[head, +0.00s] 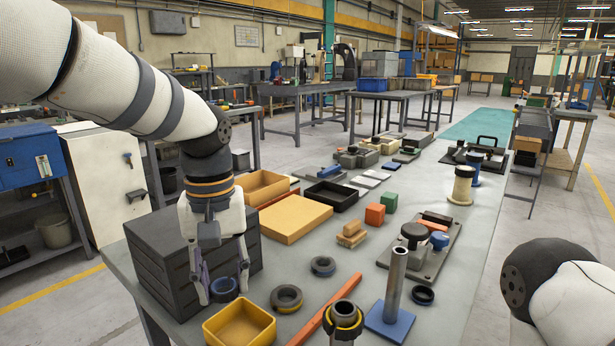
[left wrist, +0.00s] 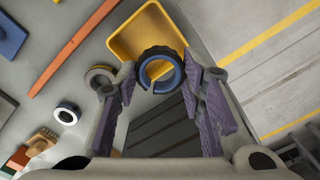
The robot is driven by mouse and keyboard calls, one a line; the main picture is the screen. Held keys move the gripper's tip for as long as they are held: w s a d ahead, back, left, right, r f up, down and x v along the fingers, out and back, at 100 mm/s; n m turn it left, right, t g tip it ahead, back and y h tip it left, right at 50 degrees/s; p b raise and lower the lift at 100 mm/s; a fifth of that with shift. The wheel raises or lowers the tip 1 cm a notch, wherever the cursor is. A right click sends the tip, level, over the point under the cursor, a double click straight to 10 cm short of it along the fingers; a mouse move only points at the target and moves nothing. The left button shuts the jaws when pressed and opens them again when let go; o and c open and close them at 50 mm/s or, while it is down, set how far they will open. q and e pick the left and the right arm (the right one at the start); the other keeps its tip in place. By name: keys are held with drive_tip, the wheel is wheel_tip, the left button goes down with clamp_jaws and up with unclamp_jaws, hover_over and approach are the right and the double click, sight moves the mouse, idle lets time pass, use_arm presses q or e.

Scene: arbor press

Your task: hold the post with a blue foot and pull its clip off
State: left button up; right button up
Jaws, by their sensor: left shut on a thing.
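The post with a blue foot (head: 395,282) is a grey metal tube standing on a square blue plate (head: 390,321), right of the orange bar. I see no clip on its visible length. A corner of the blue foot also shows in the left wrist view (left wrist: 9,40). My left gripper (head: 223,280) is left of the post and well apart from it. Its purple-padded fingers are shut on a dark ring with a blue inner band (left wrist: 144,66), between the fingertips beside the yellow bin. My right gripper is out of view; only part of my right arm shows at lower right.
A yellow bin (head: 240,325) and a dark slatted crate (head: 167,275) stand close to the left gripper. Loose rings (head: 286,298), an orange bar (head: 310,324) and a post with a yellow-and-black collar (head: 343,318) are near the front. A fixture plate (head: 430,265) sits behind the blue-footed post.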

use_arm(q)
drive_tip(key=f, duration=0.5)
drive_tip(key=shift+s+a+b, duration=0.2)
drive_tip(key=shift+b, duration=0.15)
drive_tip(key=shift+f, duration=0.5)
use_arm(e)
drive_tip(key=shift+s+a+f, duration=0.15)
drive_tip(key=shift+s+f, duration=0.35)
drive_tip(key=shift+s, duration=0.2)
use_arm(q)
drive_tip(key=o, duration=1.3)
drive_tip(key=shift+w+r, duration=0.1)
wheel_tip(320, 180, up, 12)
drive_tip(key=shift+w+f, duration=0.1)
